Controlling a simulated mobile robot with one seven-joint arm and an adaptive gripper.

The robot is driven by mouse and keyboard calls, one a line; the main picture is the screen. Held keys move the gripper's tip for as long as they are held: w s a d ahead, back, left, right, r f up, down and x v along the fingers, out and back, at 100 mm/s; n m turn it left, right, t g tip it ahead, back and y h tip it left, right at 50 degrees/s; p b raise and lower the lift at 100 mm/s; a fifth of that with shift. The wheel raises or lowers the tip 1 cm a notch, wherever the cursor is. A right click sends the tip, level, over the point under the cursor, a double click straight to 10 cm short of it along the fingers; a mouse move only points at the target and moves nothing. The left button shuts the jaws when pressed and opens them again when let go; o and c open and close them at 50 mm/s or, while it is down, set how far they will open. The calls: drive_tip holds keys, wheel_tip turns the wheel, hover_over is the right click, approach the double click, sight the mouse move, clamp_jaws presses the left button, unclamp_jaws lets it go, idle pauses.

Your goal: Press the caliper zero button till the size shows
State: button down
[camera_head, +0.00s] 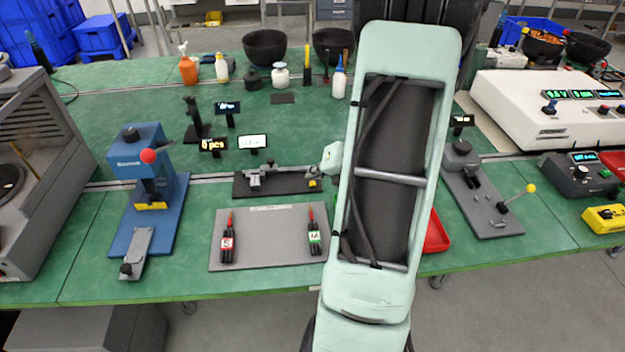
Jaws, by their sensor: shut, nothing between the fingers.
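The caliper (278,181) lies on a dark base plate in the middle of the green bench. Its grey jaw end is at the left, and a small yellow part (313,183) shows at its right end. A small lit display (252,141) stands behind it, with text too small to read. My pale green arm crosses the view just right of the caliper and covers what lies behind it. A small pale part of my arm shows beside the caliper's right end. My gripper's fingers do not show, and the zero button cannot be made out.
A grey mat (270,252) with two red-tipped tools lies in front of the caliper. A blue press (145,190) stands at the left. A lever fixture (480,195) and red tray (436,234) are at the right. Bowls and bottles stand behind.

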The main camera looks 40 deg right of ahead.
sight(315, 184)
drive_tip(key=shift+r, duration=0.15)
wheel_tip(315, 184, up, 5)
drive_tip(key=p, duration=0.4)
drive_tip(key=shift+p, duration=0.35)
idle(0.6)
